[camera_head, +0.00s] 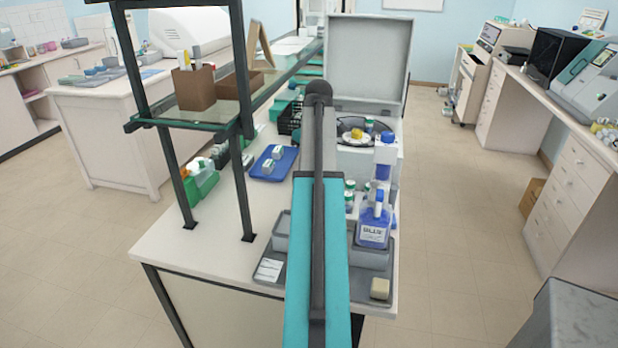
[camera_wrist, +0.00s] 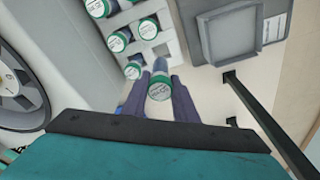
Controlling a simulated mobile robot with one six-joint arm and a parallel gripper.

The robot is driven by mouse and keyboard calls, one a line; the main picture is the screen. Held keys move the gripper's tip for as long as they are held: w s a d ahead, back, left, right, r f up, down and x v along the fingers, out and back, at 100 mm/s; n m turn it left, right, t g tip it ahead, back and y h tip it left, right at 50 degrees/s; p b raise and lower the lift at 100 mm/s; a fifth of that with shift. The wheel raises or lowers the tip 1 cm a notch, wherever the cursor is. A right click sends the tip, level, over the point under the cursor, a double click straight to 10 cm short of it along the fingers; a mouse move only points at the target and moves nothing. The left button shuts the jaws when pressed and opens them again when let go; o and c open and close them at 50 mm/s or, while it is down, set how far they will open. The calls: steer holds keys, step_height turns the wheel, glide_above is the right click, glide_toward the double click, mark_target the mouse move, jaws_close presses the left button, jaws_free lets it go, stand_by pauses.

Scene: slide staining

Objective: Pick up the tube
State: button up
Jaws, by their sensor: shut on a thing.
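In the wrist view, my gripper (camera_wrist: 159,97) has its two dark fingers shut on a tube (camera_wrist: 159,87) with a green and white cap. The cap faces the camera, and a bit of the bluish tube body shows beyond it. The held tube is beside the near edge of a white rack (camera_wrist: 166,46) holding several similar capped tubes; I cannot tell how high it is above the surface. In the head view, my own arm hides the gripper and the held tube. Other capped tubes (camera_head: 349,186) show just right of the arm.
An open centrifuge (camera_head: 352,128) stands behind, and its round bowl (camera_wrist: 22,88) fills the wrist view's left side. A blue bottle (camera_head: 373,228) and grey tray (camera_head: 382,262) are at the front right. A shelf post (camera_head: 240,190) rises on the left, near a blue tray (camera_head: 272,172).

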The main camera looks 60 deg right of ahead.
steer(key=shift+r, duration=0.4)
stand_by(0.4)
